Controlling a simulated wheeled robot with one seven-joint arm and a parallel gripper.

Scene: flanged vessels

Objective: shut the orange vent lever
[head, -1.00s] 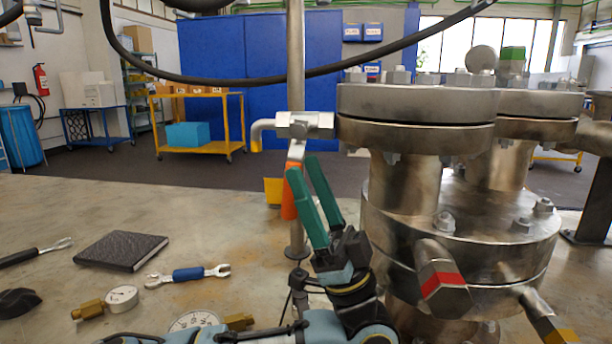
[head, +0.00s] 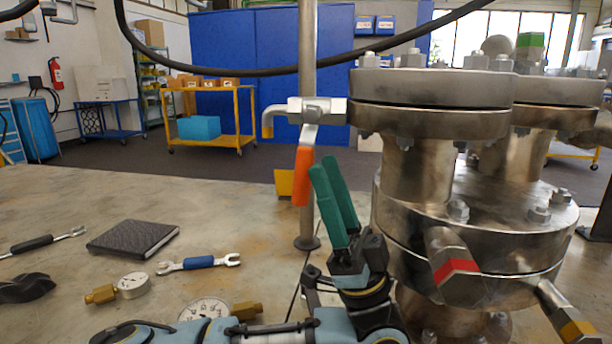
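The orange vent lever (head: 303,176) hangs down, slightly tilted, from a silver valve (head: 309,111) on the left side of the flanged vessel (head: 430,110). A bent outlet pipe points down at the valve's left end. My gripper (head: 328,172) has green fingers pointing up, just right of the lever's lower part. The fingers are close together with a narrow gap, and nothing shows between them. The left finger overlaps the lever's edge in the picture; I cannot tell whether they touch.
A vertical metal post (head: 307,60) stands behind the valve. A black hose (head: 250,72) sags across the top. On the bench lie a black notebook (head: 132,238), a blue-handled wrench (head: 199,263) and pressure gauges (head: 132,285). A red-banded pipe stub (head: 455,266) juts from the vessel.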

